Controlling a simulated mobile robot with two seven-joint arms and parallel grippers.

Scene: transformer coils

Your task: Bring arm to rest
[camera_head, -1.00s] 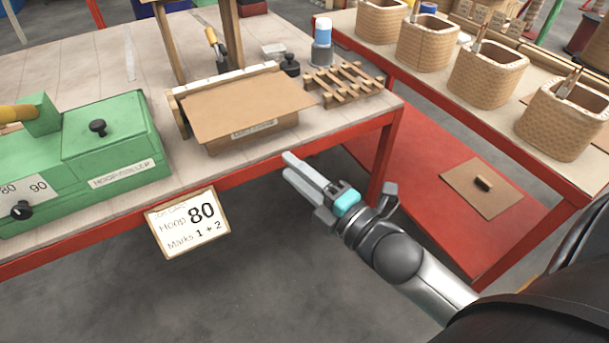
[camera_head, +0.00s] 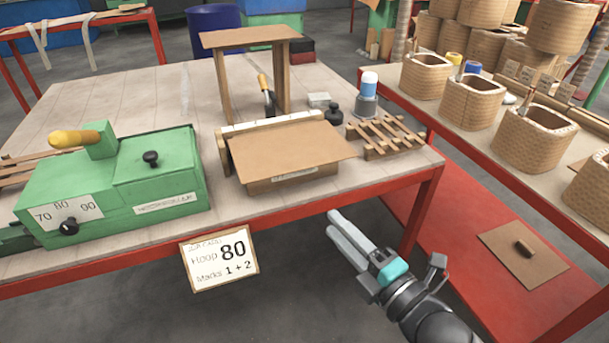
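My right gripper (camera_head: 347,237) is in front of the red-framed table, over the grey floor, below and in front of the table's front edge. Its two pale fingers point up and to the left and lie close beside each other; nothing shows between them. From this angle I cannot tell whether a small gap remains. A teal band sits at the base of the fingers. My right arm (camera_head: 435,322) reaches in from the lower right. My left gripper and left arm are not in this view.
The table (camera_head: 115,95) holds a green hoop roller (camera_head: 150,178), a cardboard-covered box (camera_head: 288,150), a wooden rack (camera_head: 385,138) and a bottle (camera_head: 368,95). A job card (camera_head: 220,260) hangs at its front edge. Wicker-like coils (camera_head: 533,140) stand on the right bench above a red shelf (camera_head: 460,250).

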